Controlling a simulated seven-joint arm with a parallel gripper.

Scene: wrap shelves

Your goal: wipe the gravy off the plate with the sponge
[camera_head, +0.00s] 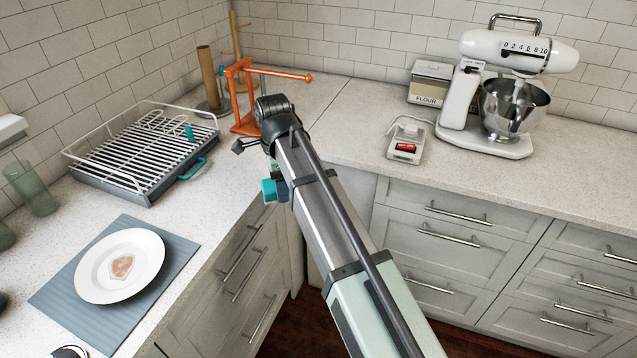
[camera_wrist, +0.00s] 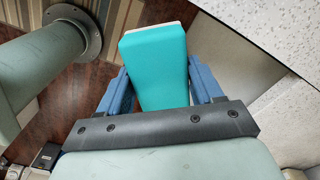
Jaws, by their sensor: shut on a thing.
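A white plate (camera_head: 147,250) lies on a blue-grey mat (camera_head: 62,292) on the left counter. A pinkish-brown gravy smear (camera_head: 122,267) is near its middle. My gripper (camera_wrist: 157,78) is shut on the teal sponge (camera_wrist: 155,65), with a blue finger on each side and a pale layer showing at the sponge's far edge. In the head view, my gripper (camera_head: 274,190) is in front of the left counter's drawers, right of the plate and well apart from it. The arm hides part of the gripper there.
A dish rack (camera_head: 142,150) stands behind the plate, with an orange stand (camera_head: 240,98) to its right. Green glasses (camera_head: 32,188) are at the left edge. A scale (camera_head: 405,145), flour box (camera_head: 430,85) and mixer (camera_head: 500,90) stand on the right counter.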

